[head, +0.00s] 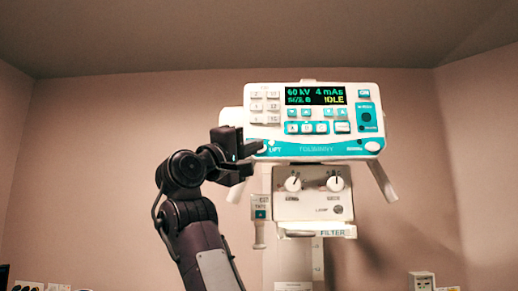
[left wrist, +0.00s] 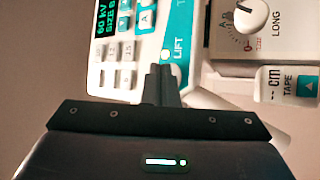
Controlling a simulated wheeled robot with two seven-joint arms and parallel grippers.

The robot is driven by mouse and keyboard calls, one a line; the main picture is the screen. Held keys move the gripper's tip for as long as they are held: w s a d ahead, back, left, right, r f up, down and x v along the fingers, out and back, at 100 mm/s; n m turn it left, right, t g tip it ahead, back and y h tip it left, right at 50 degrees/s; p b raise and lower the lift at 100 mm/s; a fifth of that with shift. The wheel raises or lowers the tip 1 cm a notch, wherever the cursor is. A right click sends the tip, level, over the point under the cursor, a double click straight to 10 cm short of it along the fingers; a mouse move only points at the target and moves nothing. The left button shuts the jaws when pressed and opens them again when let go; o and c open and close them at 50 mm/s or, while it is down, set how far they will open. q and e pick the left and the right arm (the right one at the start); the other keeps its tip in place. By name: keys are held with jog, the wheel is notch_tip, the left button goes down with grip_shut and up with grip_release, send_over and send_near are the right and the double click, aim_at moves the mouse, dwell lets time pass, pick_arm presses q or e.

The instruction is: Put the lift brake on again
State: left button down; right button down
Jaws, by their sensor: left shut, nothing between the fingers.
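The white and teal control panel (head: 312,125) hangs at the centre of the head view, its screen (head: 316,95) reading 60 kV, 4 mAs and IDLE. The word LIFT (head: 275,149) is at its lower left corner; it also shows in the left wrist view (left wrist: 181,47). A small round white lift button (left wrist: 165,55) lies beside that word. My left gripper (head: 254,150) is shut and empty at this corner. Its fingertips (left wrist: 159,72) point at the button from very close; I cannot tell whether they touch it. My right gripper is not in view.
Below the panel is a white box with two knobs (head: 293,184) and a FILTER ledge (head: 318,229). A small TAPE unit (head: 260,212) hangs at its left. A handle bar (head: 382,181) slants down at right.

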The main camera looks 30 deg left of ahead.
pick_arm(q)
jog(key=shift+w+a, duration=0.25)
jog(key=shift+w, duration=0.05)
dwell(0.5)
jog(key=shift+s+d+b, duration=0.25)
jog(key=shift+s+b, duration=0.15)
jog(key=shift+b, duration=0.2)
jog(key=s+d+b, duration=0.3)
jog(key=s, duration=0.2)
jog(key=shift+b, duration=0.3)
jog(key=shift+d, duration=0.1)
dwell(0.6)
